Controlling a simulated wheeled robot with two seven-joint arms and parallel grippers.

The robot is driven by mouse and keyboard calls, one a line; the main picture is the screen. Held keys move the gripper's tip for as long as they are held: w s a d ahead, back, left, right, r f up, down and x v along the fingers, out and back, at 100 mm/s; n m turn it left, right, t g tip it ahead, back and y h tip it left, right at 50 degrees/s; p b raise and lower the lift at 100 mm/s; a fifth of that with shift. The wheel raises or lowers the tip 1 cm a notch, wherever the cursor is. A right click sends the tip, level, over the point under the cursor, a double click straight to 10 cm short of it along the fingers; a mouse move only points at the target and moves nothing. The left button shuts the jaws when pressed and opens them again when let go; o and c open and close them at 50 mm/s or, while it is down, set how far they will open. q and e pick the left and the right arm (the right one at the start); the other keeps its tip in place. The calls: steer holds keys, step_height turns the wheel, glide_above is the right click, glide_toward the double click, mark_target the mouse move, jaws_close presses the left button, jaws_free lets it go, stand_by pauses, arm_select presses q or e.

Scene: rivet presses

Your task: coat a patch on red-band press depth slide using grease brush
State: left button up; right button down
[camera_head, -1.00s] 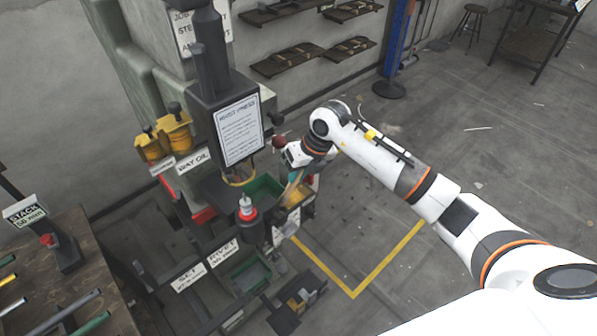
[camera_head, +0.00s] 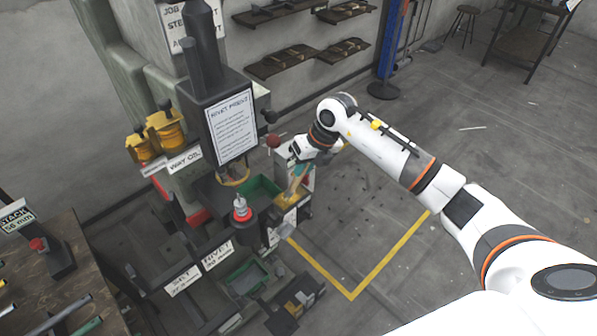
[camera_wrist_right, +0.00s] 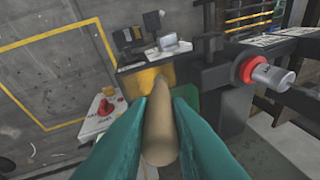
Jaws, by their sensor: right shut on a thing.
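My right gripper (camera_head: 301,172) is at the right side of the press, above a yellow bin. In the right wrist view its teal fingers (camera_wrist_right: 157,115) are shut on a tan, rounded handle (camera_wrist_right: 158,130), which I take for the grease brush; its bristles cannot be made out. The press has a dark upright column with a sign (camera_head: 232,127). A red band (camera_head: 241,213) sits on a dark post with a pale top, left of the gripper. It also shows in the right wrist view (camera_wrist_right: 247,69), apart from the handle. Which surface is the depth slide I cannot tell. My left gripper is out of view.
A green bin (camera_head: 262,189) lies beside the gripper. Yellow oil pots (camera_head: 165,130) stand on the press's left. A box with a red button (camera_wrist_right: 105,107) is close to the fingers in the right wrist view. Floor right of the yellow line (camera_head: 390,256) is clear.

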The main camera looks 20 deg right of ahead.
steer(key=w+d+b, duration=0.2)
steer(key=d+b, duration=0.1)
steer(key=d, duration=0.4)
steer(key=s+a+p, duration=0.2)
steer(key=s+a, duration=0.1)
steer(key=a, duration=0.7)
steer(key=shift+s+a, duration=0.15)
steer(key=shift+a, duration=0.05)
stand_by(1.2)
step_height(320, 180, up, 6)
steer(key=p, duration=0.3)
steer(key=shift+p, duration=0.4)
steer(key=shift+r, duration=0.1)
